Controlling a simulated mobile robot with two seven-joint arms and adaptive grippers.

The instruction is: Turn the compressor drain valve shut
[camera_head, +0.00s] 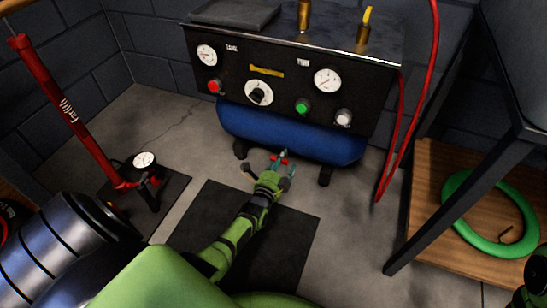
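The compressor has a black control panel above a blue tank (290,136). A small red part, which looks like the drain valve (282,160), shows just below the tank's front. My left gripper (281,163) reaches forward from below, with its fingertips at the red part under the tank. The fingers partly cover the valve, and at this size I cannot tell whether they are closed on it or only around it. The valve handle's angle is not clear.
The panel carries gauges, a dial (259,92) and knobs. A red hose (404,150) hangs at the compressor's right. A red floor pump (62,105) stands left. A wooden shelf with a green ring (455,222) is right. A dark mat (290,245) lies under my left arm.

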